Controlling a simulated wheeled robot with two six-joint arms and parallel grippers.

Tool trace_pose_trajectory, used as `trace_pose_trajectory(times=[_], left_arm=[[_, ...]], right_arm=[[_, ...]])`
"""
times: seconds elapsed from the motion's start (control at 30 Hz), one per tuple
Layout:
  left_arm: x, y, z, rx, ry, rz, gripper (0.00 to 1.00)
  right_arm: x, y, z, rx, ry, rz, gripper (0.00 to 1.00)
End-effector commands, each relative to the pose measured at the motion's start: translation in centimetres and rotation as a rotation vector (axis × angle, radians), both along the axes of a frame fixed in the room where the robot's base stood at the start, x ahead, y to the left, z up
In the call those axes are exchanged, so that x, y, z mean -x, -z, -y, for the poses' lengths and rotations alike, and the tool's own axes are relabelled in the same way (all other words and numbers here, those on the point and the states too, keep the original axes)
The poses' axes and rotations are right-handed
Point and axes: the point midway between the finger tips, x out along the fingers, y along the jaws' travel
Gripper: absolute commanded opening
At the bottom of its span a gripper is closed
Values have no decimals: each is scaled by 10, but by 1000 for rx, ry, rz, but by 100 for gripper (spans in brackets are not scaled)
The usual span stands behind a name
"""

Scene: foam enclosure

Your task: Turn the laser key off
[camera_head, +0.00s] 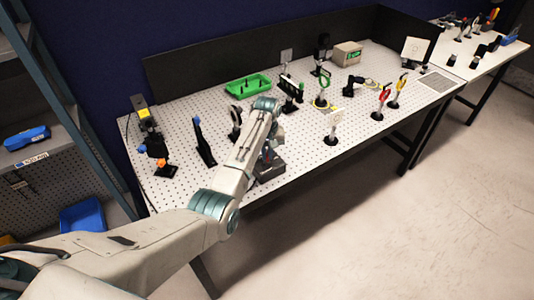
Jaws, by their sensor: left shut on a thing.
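My left arm comes in from the left and bends down over the front edge of the pegboard table. Its gripper (268,156) points down at a dark box (270,171) near that edge. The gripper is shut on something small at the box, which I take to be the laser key. The key is hidden behind my arm and wrist, so its angle cannot be seen. A black and yellow device (144,112), which looks like the laser, stands at the table's left end. My right gripper is not in view.
A green tray (248,86) and a beige box (347,54) sit at the back. The floor in front is clear.

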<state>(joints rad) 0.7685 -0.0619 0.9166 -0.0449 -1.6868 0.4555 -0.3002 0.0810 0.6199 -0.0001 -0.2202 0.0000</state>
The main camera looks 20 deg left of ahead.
Motion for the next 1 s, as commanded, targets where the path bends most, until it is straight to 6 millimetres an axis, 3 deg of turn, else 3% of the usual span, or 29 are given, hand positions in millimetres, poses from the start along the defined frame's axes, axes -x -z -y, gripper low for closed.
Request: trace_pose_trajectory(times=[0.5, 1.0], left_arm=[[-1, -2, 0, 0, -372, 4, 0], [-2, -2, 0, 1, -461, 5, 0]], right_arm=[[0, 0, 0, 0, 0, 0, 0], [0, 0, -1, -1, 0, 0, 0]])
